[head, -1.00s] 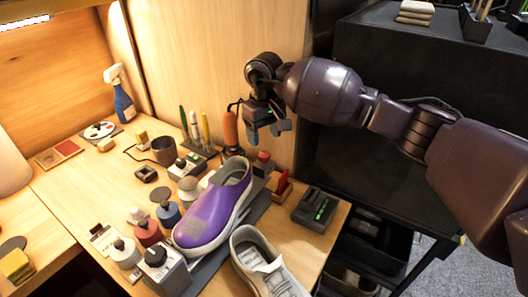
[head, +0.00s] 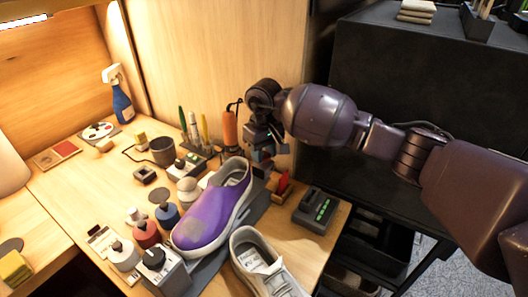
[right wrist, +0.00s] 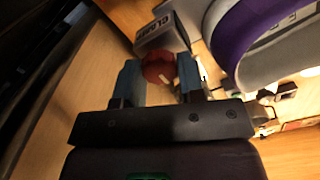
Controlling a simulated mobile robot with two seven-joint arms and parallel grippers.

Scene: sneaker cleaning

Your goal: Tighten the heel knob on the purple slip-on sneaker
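The purple slip-on sneaker (head: 208,217) sits on a dark stand (head: 254,212) on the wooden bench, its heel toward the back right. Its purple side also shows at the top right of the right wrist view (right wrist: 243,30). My right gripper (head: 268,161) is low behind the heel and hides the knob in the head view. In the right wrist view the red heel knob (right wrist: 158,69), with a pale mark, lies between the blue-tipped fingers of my right gripper (right wrist: 160,78). The fingers look open, one on each side; firm contact is not visible. My left gripper is not in view.
A grey laced sneaker (head: 262,265) lies in front of the purple one. A dark box with green lights (head: 316,210) is to the right. A wood panel stands behind the gripper.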

